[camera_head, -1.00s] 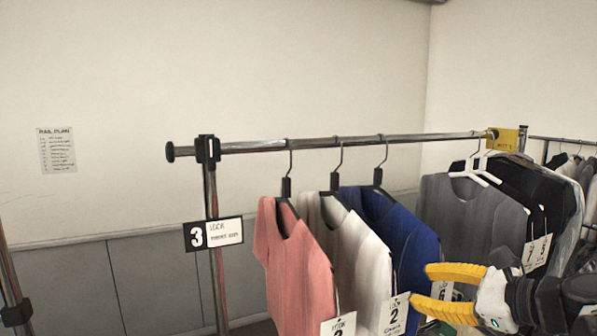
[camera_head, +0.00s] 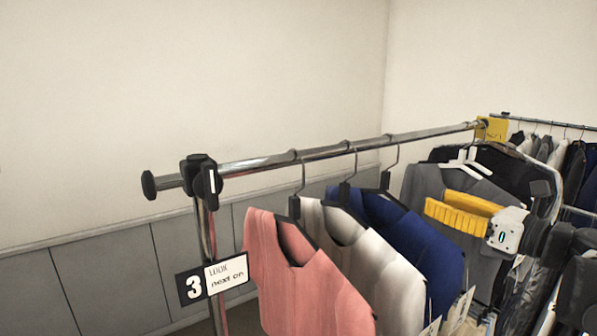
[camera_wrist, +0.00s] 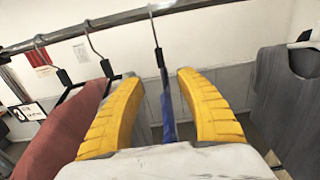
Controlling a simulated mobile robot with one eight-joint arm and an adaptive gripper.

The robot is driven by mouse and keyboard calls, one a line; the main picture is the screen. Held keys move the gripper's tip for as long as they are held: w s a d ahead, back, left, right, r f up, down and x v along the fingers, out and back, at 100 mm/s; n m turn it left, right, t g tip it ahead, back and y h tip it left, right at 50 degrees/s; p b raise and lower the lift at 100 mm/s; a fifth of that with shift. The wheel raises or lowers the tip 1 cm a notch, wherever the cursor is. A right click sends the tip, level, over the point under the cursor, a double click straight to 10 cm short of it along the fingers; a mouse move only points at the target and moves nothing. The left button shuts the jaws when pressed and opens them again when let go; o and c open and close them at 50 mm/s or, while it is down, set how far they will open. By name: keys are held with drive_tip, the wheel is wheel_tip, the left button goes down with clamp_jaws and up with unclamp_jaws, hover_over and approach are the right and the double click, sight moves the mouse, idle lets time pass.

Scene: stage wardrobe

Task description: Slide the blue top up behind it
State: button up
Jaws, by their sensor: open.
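The blue top (camera_head: 425,250) hangs from a black hanger on the rail, third from the near end, behind the white top (camera_head: 385,275) and the pink top (camera_head: 290,265). My gripper (camera_head: 452,210) is to the right of the blue top in the head view, in front of the grey top. In the wrist view its two yellow fingers (camera_wrist: 157,82) are spread apart. A narrow strip of the blue top (camera_wrist: 168,118) and its hanger stem show between them. I cannot tell whether either finger touches the cloth.
The steel rail (camera_head: 330,150) runs back to a yellow tag (camera_head: 492,130). A grey top (camera_head: 415,190) hangs beyond the blue one, with dark garments behind it. A "3 LOOK" sign (camera_head: 212,280) is on the near post. A second rack stands at right.

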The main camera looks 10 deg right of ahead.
sight(388, 182)
drive_tip(key=shift+s+d+r, duration=0.1)
drive_tip(key=shift+s+d, duration=0.1)
drive_tip(key=shift+s, duration=0.1)
drive_tip(key=shift+b+x, duration=0.35)
drive_tip(key=shift+x, duration=7.15)
drive_tip(key=shift+w+d+p, duration=0.55)
drive_tip(key=shift+w+d, duration=1.3)
drive_tip(key=shift+d, duration=3.3)
drive_tip(key=shift+w+d+p, duration=0.5)
drive_tip(key=shift+w+d, duration=1.3)
drive_tip(key=shift+d, duration=3.35)
drive_tip(key=shift+w+d+p, duration=0.55)
drive_tip(key=shift+w+d, duration=1.3)
drive_tip(key=shift+d, duration=3.3)
drive_tip(key=a+b+v, duration=0.1)
drive_tip(key=b+v, duration=0.2)
drive_tip(key=v, duration=1)
drive_tip(key=shift+s, duration=0.25)
